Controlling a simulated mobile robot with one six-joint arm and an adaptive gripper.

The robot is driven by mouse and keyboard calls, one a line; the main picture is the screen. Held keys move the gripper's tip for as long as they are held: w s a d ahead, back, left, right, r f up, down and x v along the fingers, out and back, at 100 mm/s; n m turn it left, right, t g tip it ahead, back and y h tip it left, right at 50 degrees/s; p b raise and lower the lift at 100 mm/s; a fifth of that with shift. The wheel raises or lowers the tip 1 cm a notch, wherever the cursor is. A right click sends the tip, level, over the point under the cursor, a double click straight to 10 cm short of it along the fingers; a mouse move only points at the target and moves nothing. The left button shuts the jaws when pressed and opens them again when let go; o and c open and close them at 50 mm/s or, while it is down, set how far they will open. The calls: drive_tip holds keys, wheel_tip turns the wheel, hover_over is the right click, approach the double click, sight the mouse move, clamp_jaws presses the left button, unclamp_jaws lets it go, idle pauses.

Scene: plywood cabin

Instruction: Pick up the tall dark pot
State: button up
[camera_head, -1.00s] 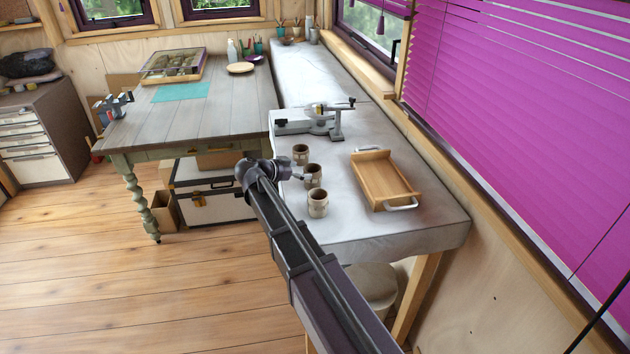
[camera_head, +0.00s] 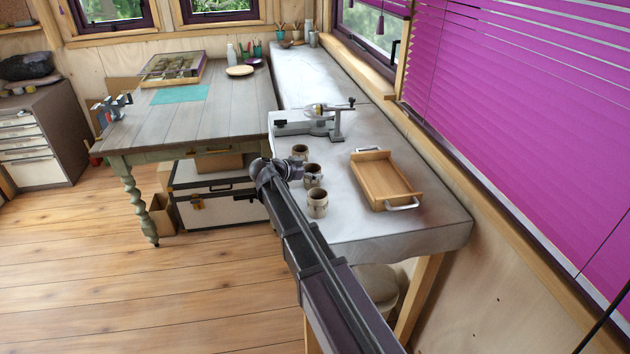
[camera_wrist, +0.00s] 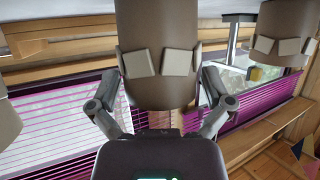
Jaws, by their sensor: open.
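Three similar brown pots with pale patches stand in a row on the covered bench: a back pot (camera_head: 300,151), a middle pot (camera_head: 313,174) and a front pot (camera_head: 318,203). I cannot clearly tell which is the tall dark one. My gripper (camera_head: 296,171) is at the left side of the middle pot. In the wrist view my gripper (camera_wrist: 160,98) is open, its fingers on either side of a brown pot (camera_wrist: 158,40) close in front. That pot's far end is cut off by the frame. I see no clear finger contact.
A second pot (camera_wrist: 283,32) shows at the right of the wrist view, and part of another at the left edge. A wooden tray (camera_head: 385,180) lies right of the pots. A grey metal device (camera_head: 322,122) stands behind them. A wooden table (camera_head: 190,120) is left.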

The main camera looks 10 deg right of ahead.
idle(0.4)
drive_tip(key=c, duration=1.1)
drive_tip(key=shift+r, duration=0.2)
wheel_tip(320, 180, up, 10)
drive_tip(key=p, duration=1)
drive_tip(key=shift+f, duration=0.2)
